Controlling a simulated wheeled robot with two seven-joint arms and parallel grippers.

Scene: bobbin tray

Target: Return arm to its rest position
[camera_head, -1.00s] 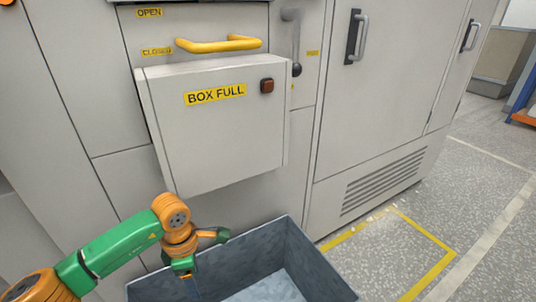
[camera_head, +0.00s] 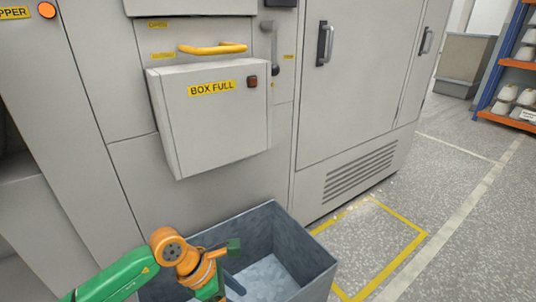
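My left arm, green and orange, comes in from the lower left. Its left gripper (camera_head: 225,270) is in front of and above the near left part of a grey-blue open box (camera_head: 306,262). The green fingers are spread apart, and nothing shows between them. The visible part of the box floor is bare; the arm hides its left part. My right arm and gripper are not in view.
A grey machine stands behind the box, with a protruding "BOX FULL" housing (camera_head: 212,120), a yellow handle (camera_head: 212,49) and a dark lever (camera_head: 273,45). A yellow floor outline (camera_head: 405,262) lies right of the box. Shelves (camera_head: 515,70) stand far right.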

